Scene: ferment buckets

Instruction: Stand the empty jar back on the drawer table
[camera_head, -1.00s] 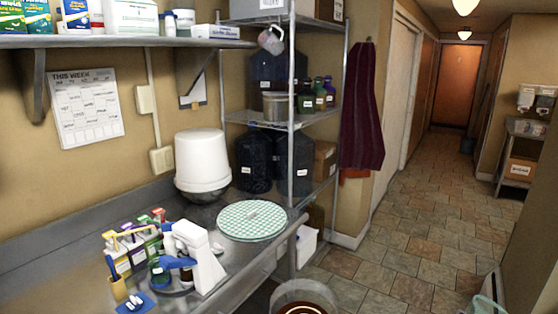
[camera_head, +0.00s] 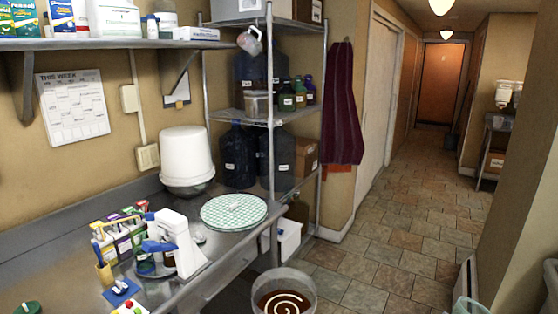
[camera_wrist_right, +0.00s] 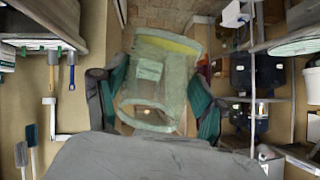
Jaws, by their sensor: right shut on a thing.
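A clear, greenish glass jar (camera_wrist_right: 152,70) with a pale label fills the middle of the right wrist view. It looks empty, with a yellowish band at its far end and an oval rim at its near end. My right gripper (camera_wrist_right: 160,96) is shut on it, with a teal-padded finger on each side. A glass rim (camera_head: 470,306) at the bottom right edge of the head view looks like the same jar, mostly cut off. A steel counter (camera_head: 222,275) with a drawer front runs along the left wall; I cannot tell whether it is the drawer table. My left gripper is out of view.
A bucket (camera_head: 262,294) of brown liquid with a pale swirl stands below the counter's edge. The counter carries a white bucket (camera_head: 186,152), a round checked cover (camera_head: 233,212) and a white device (camera_head: 184,240). A wire rack (camera_head: 270,119) stands beyond. The tiled floor (camera_head: 405,215) at right is open.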

